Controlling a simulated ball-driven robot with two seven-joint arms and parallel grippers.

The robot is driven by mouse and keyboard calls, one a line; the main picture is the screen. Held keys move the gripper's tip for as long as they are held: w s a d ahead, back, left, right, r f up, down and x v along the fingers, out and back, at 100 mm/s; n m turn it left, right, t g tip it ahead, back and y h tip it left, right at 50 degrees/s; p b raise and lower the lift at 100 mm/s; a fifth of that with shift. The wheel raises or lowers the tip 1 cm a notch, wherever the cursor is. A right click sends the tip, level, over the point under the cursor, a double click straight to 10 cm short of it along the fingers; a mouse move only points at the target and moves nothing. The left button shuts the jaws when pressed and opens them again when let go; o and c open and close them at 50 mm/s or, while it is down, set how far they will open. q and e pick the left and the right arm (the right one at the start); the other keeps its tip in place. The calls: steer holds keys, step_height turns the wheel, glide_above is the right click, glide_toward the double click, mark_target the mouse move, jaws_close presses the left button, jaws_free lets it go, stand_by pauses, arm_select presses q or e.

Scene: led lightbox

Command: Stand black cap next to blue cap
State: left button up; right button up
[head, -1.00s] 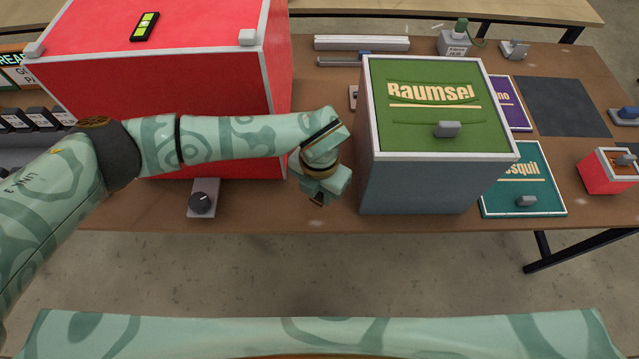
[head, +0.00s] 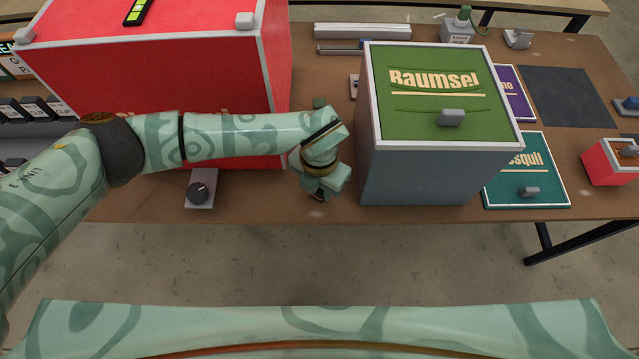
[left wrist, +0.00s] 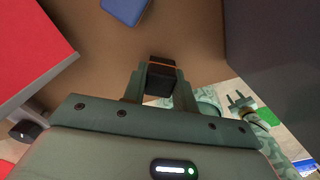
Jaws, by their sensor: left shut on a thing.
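My left gripper (left wrist: 160,88) is shut on a small black block with an orange band, which I take for the black cap (left wrist: 160,80). In the head view my left gripper (head: 322,198) points down near the table's front edge, between the red box and the green-topped box; the cap is hidden there. A flat blue piece (left wrist: 125,8), perhaps the blue cap, lies ahead of the gripper, apart from it, cut by the top of the left wrist view. My right gripper (left wrist: 240,102) shows small at that view's right, fingers apart and empty.
The big red box (head: 190,70) stands left and the grey box with green Raumsel lid (head: 430,180) right, leaving a narrow brown strip of table. A dial knob (head: 200,192) sits at the front edge. Flat panels (head: 530,170) lie to the right.

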arm_select(q)
steer(key=shift+f, duration=0.55)
steer(key=o, duration=1.1)
steer(key=shift+o, duration=0.2)
step_height(320, 180, up, 16)
steer(key=p, duration=0.4)
steer(key=shift+r, duration=0.15)
